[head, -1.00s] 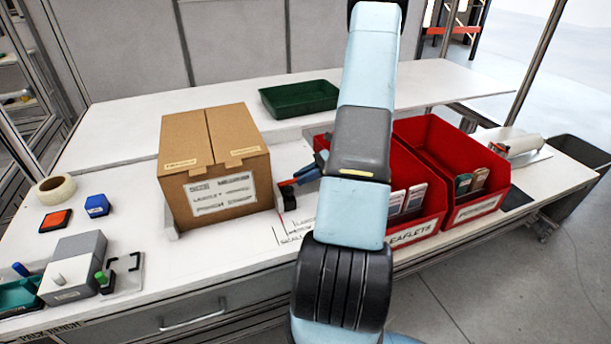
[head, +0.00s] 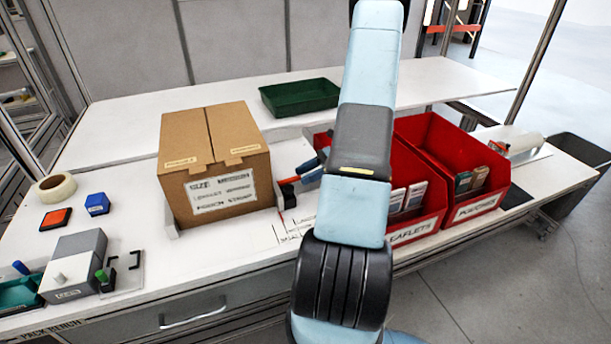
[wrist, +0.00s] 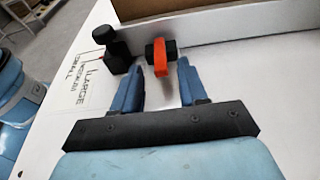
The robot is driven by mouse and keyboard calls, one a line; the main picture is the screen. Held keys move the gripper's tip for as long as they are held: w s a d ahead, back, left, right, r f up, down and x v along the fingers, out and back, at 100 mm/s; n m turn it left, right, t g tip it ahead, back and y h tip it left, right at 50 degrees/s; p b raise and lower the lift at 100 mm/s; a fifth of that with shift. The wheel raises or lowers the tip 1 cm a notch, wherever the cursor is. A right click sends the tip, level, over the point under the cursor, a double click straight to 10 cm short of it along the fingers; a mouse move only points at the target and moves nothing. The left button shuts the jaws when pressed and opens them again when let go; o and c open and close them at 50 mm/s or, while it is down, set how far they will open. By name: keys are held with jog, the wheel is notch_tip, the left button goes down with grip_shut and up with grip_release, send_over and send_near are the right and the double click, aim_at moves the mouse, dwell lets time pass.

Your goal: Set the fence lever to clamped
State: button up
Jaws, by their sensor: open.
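The fence lever (wrist: 161,59) is a short orange bar on a black pivot at the side of the pale fence (wrist: 215,33). In the wrist view it points down the picture toward my gripper (wrist: 160,66). My gripper is open, with one blue finger on each side of the lever's end and a gap visible on both sides. In the head view the orange lever (head: 288,181) shows at the right of the cardboard box, beside my blue fingers (head: 311,171). My arm hides part of the area to the right.
A cardboard box (head: 215,165) stands against the fence. A black knob (wrist: 113,46) stands left of the lever, near printed size marks (wrist: 88,78). Red bins (head: 425,226) stand close to the right of my arm. A green tray (head: 300,97) lies behind.

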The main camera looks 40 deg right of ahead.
jog(key=v, duration=1.2)
jog(key=shift+s+d, duration=0.2)
jog(key=shift+d, duration=0.2)
jog(key=g+h, duration=0.3)
jog(key=h, duration=0.7)
send_near(290, 180)
jog(key=f, duration=0.7)
jog(key=shift+w+a+f, duration=0.1)
jog(key=shift+w+f, duration=0.2)
jog(key=shift+f, duration=0.05)
grip_shut()
